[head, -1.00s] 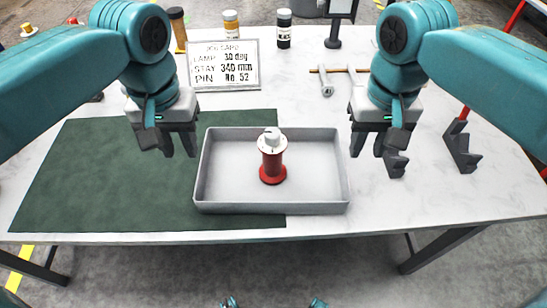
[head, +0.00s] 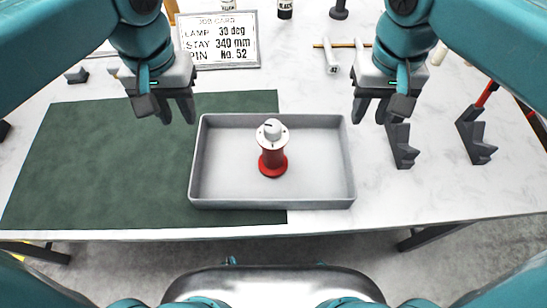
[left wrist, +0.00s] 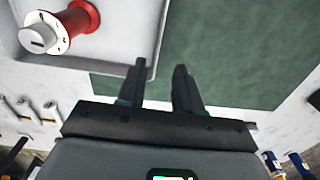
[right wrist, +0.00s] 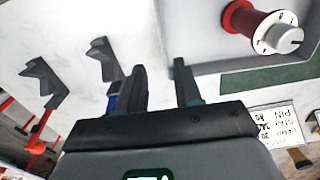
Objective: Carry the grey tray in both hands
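The grey tray (head: 222,203) lies flat on the table, its left part on a green mat. A red spool-shaped casting with a white cap (head: 272,162) stands upright inside it. My left gripper (head: 177,114) is open and empty by the tray's far left corner. In the left wrist view its fingers (left wrist: 160,64) appear either side of the tray's side wall (left wrist: 157,35). My right gripper (head: 370,114) is open and empty by the far right corner. Exact height above the rim is unclear.
The green mat (head: 95,160) covers the table's left. A job card (head: 220,40) stands behind the tray. Dark angled blocks (head: 402,145) stand to the right, one with a red handle near it. A metal hammer-like tool (head: 331,60) lies behind. The table's front strip is clear.

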